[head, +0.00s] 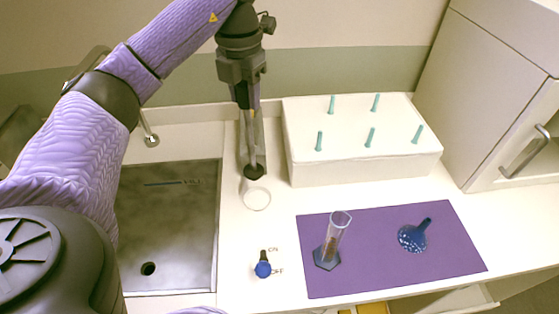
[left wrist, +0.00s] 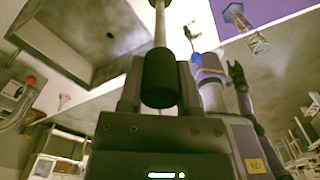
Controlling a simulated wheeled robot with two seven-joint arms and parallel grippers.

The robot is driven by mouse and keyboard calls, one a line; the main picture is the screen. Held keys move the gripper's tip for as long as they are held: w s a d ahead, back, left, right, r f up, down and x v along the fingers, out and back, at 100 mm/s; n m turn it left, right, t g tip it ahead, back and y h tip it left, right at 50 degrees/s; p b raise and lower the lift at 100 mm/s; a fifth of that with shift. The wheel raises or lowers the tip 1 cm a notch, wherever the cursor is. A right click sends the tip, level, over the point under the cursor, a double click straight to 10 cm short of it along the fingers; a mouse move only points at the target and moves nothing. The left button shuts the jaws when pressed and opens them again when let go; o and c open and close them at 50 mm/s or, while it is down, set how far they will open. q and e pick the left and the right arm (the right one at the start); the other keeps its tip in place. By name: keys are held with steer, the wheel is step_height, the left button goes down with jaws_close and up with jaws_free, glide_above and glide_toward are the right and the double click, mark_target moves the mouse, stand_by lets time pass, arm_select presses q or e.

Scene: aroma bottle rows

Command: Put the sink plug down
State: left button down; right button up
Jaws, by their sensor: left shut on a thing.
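The sink plug is a thin metal rod with a dark lower end (head: 254,172). My left gripper (head: 246,100) is shut on its upper part and holds it upright, pointing down. In the left wrist view, the plug's dark thick grip (left wrist: 160,80) sits between the fingers, with the rod running away from it. In the head view, the dark end is just above and behind a pale ring (head: 256,198) on the counter; I cannot tell whether it touches anything. A small dark shape that looks like my right gripper (left wrist: 237,74) shows in the left wrist view, its jaws unclear.
The metal sink (head: 170,235) with its drain hole (head: 148,268) is at left. A purple mat (head: 380,275) bears a measuring cylinder (head: 335,238) and a blue funnel (head: 413,236). A white block (head: 360,160) with several teal pegs is behind.

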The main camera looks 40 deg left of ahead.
arm_select(q)
steer(key=shift+w+f, duration=0.4)
steer(key=shift+f, duration=0.15)
steer(key=f, duration=0.3)
steer(key=f+b, duration=0.1)
steer(key=f, duration=0.1)
steer(key=s+f, duration=0.1)
steer(key=f, duration=0.2)
steer(key=shift+f+b, duration=0.3)
steer(key=shift+f, duration=0.05)
arm_select(e)
steer(key=shift+s+f, duration=0.3)
steer(key=shift+f, duration=0.5)
arm_select(q)
steer(key=shift+f, duration=0.1)
arm_select(e)
steer(key=shift+f, duration=0.1)
arm_select(q)
steer(key=shift+c, duration=1.5)
jaws_free()
steer(key=shift+w, duration=0.1)
arm_select(e)
steer(key=shift+w, duration=0.15)
